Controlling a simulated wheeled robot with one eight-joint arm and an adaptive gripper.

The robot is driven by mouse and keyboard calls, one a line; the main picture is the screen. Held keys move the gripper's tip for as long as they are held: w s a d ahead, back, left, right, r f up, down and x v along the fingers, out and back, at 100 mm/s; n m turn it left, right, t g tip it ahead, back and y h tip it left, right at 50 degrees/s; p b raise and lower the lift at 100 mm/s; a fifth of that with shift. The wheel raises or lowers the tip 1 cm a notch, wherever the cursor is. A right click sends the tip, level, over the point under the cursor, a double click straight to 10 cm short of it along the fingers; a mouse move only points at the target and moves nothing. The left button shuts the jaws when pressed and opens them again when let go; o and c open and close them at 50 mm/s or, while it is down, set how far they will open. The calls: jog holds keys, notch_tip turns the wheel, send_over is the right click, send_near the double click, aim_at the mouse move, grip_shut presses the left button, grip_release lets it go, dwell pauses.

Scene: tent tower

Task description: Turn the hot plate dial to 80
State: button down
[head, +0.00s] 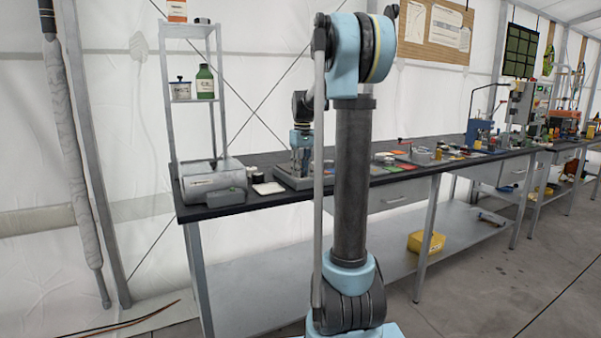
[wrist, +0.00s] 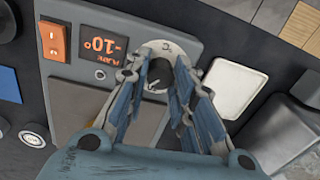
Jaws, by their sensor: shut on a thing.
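The hot plate (wrist: 125,60) shows in the wrist view as a grey panel with a display (wrist: 100,45) in orange characters that look like "PLATE" and "-10°". Its dial is a dark knob (wrist: 157,76) on a pale round face (wrist: 172,48). My gripper (wrist: 168,70) is around the knob, shut on it, one finger on each side. The fingers hide part of the dial face, and its setting cannot be read. In the head view the hot plate (head: 292,183) stands on the bench, with my gripper (head: 302,140) low over it.
An orange rocker switch (wrist: 53,40) sits on the panel. A white square dish (wrist: 234,88) lies beside the hot plate. A grey machine (head: 210,183) stands at the bench's left end, below a shelf rack (head: 171,100). Several small items lie along the bench to the right.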

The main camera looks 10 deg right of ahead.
jog(key=m, duration=0.4)
jog(key=shift+m, duration=0.3)
dwell(0.3)
jog(key=c, duration=1.3)
grip_release()
jog(key=shift+c, duration=0.2)
notch_tip(320, 180, up, 12)
jog(key=shift+d, duration=0.25)
jog(key=shift+f, duration=0.1)
